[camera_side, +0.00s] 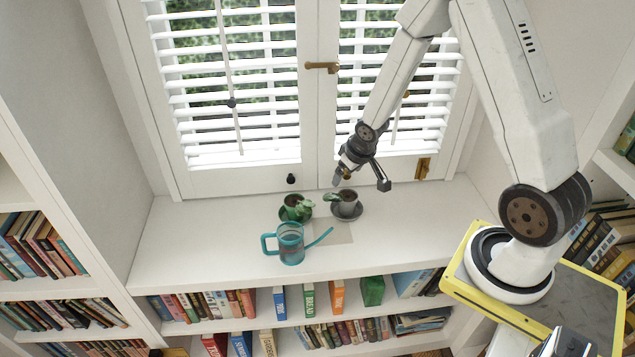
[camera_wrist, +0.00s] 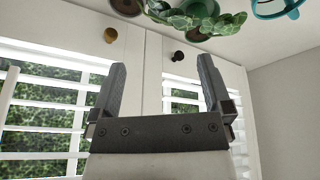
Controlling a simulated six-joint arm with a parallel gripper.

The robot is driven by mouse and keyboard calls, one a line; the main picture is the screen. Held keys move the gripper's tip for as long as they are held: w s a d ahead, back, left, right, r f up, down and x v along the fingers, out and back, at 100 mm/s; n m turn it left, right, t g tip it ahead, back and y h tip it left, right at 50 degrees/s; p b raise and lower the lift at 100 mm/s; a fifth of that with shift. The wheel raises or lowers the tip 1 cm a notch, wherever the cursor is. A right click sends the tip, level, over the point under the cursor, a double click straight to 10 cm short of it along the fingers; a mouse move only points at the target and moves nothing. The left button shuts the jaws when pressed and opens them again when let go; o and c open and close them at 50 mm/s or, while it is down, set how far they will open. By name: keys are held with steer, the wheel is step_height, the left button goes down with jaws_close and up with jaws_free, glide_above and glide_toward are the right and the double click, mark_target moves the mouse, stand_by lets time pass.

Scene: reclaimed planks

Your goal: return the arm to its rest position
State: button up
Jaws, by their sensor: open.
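My gripper (camera_side: 361,183) hangs over the back of the white window ledge, just above the grey pot. In the wrist view my gripper (camera_wrist: 162,68) has its two fingers wide apart with nothing between them. The arm reaches down from the upper right, bent at the elbow. It is clear of the window in the side view, though how far is hard to tell.
Shuttered windows (camera_side: 235,90) rise behind. Bookshelves flank and lie below. The ledge's left side is clear.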

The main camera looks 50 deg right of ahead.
steer(key=s+a+r+n+g+y, duration=0.1)
steer(key=s+a+r, duration=0.9)
steer(key=a, duration=0.3)
steer(key=shift+s+a+r+n, duration=0.25)
steer(key=shift+s+r+n, duration=0.05)
steer(key=shift+s+n, duration=0.1)
steer(key=m+t+y, duration=0.1)
steer(key=m+y, duration=0.2)
steer(key=m, duration=2.6)
glide_above(355, 197)
steer(key=s+d, duration=0.1)
step_height(355, 197, down, 20)
steer(key=shift+x, duration=1.25)
steer(key=shift+w+a, duration=0.1)
